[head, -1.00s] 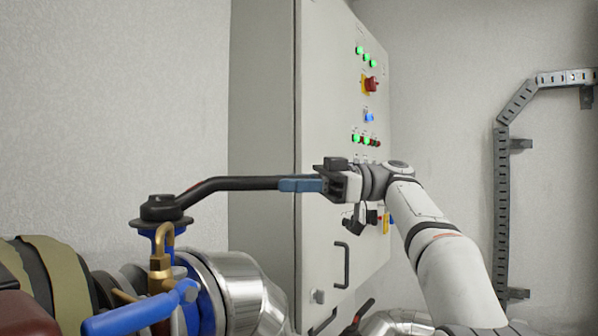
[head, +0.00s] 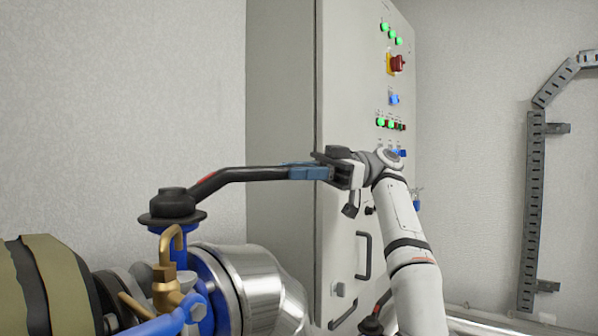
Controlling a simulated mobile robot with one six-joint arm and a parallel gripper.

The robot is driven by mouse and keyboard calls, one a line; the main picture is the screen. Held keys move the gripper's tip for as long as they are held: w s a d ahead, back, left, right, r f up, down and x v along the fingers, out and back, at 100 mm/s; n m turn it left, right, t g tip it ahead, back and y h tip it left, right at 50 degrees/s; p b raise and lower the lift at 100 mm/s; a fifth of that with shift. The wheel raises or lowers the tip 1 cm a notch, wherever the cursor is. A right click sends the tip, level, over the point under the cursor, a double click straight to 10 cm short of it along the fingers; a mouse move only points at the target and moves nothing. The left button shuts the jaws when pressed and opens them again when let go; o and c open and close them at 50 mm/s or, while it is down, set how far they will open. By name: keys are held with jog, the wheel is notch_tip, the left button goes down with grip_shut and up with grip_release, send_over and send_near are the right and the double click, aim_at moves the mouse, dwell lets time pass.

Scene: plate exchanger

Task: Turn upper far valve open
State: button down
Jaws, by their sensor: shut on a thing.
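The valve's long black lever handle (head: 245,175) runs from its round black hub (head: 172,206) on the left toward the right. The hub sits on top of a blue valve body (head: 205,290). My gripper (head: 318,172) is shut on the far right end of the lever, with its blue-grey fingers around the tip. The fingers hide the lever's end. The lever stands roughly level and points across the front of the cabinet.
A tall grey control cabinet (head: 345,110) with lit green buttons and a red switch (head: 397,63) stands behind my gripper. A brass fitting (head: 166,280) and a silver pipe (head: 255,283) are below the lever. A cable tray (head: 532,200) is on the right wall.

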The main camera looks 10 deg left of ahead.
jog(key=shift+w+f, duration=0.15)
jog(key=shift+f, duration=0.05)
dwell(0.3)
jog(key=c, duration=1.2)
grip_release()
jog(key=shift+a, duration=0.15)
jog(key=shift+c, duration=0.2)
